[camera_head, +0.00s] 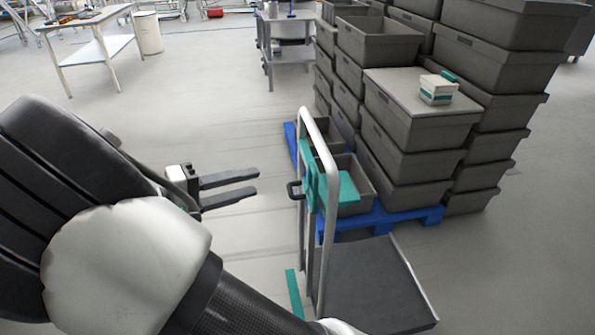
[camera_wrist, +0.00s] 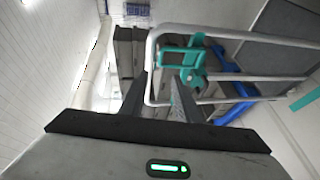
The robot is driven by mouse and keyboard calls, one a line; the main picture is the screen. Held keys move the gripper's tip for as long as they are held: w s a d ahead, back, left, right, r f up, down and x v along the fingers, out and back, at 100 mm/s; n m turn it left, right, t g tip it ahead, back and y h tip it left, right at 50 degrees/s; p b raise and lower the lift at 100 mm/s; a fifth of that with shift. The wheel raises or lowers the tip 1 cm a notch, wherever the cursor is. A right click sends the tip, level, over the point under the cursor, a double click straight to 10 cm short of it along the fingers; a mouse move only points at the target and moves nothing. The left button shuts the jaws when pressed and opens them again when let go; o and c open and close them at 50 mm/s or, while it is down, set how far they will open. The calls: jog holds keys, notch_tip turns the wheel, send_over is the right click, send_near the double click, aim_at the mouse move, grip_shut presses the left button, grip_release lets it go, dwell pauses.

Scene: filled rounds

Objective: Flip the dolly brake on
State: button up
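The dolly (camera_head: 365,285) has a flat dark deck and a tall silver push frame at its left end. A teal bracket (camera_head: 310,175) is fixed to the frame, and a black loop-shaped handle (camera_head: 293,190) sticks out from it to the left. This may be the brake lever; I cannot tell its setting. My gripper (camera_head: 257,182) is open and empty, its two fingers pointing right towards the handle with a gap between. In the wrist view, the teal bracket (camera_wrist: 182,58) and silver frame (camera_wrist: 152,75) lie ahead of the spread fingers (camera_wrist: 160,80).
Stacked grey crates (camera_head: 420,115) stand on a blue pallet (camera_head: 405,215) right behind the dolly. A small white and teal box (camera_head: 437,92) sits on one stack. A workbench (camera_head: 90,40) and grey cart (camera_head: 290,50) are farther back.

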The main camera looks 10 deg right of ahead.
jog(key=b+x, duration=0.1)
jog(key=x, duration=1.4)
jog(key=shift+b, duration=0.4)
jog(key=shift+d+f, duration=0.15)
jog(key=shift+c, duration=0.2)
grip_shut()
